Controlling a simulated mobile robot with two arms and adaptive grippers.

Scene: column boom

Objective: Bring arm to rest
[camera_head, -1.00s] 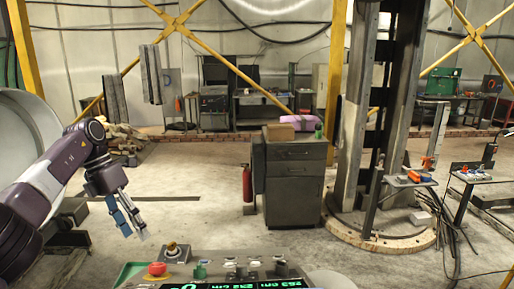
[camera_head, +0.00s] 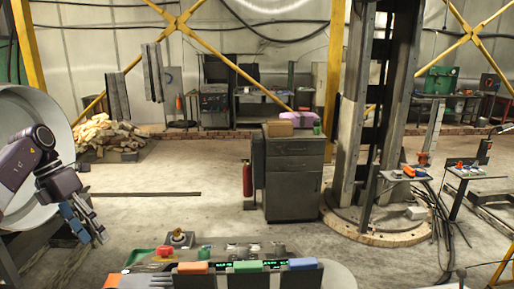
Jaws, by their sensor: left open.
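My left arm comes in from the left edge, folded back in front of a large pale round tank. My left gripper (camera_head: 84,222) hangs at its end, pointing down and to the right, open and empty, above the floor and touching nothing. My right gripper is not in the head view.
A control panel (camera_head: 215,255) with a red button, a knob and coloured blocks is at the bottom centre. A grey cabinet (camera_head: 293,180) and a red extinguisher (camera_head: 247,181) stand ahead. A tall column (camera_head: 370,120) rises at right. The pale tank (camera_head: 30,110) is at left.

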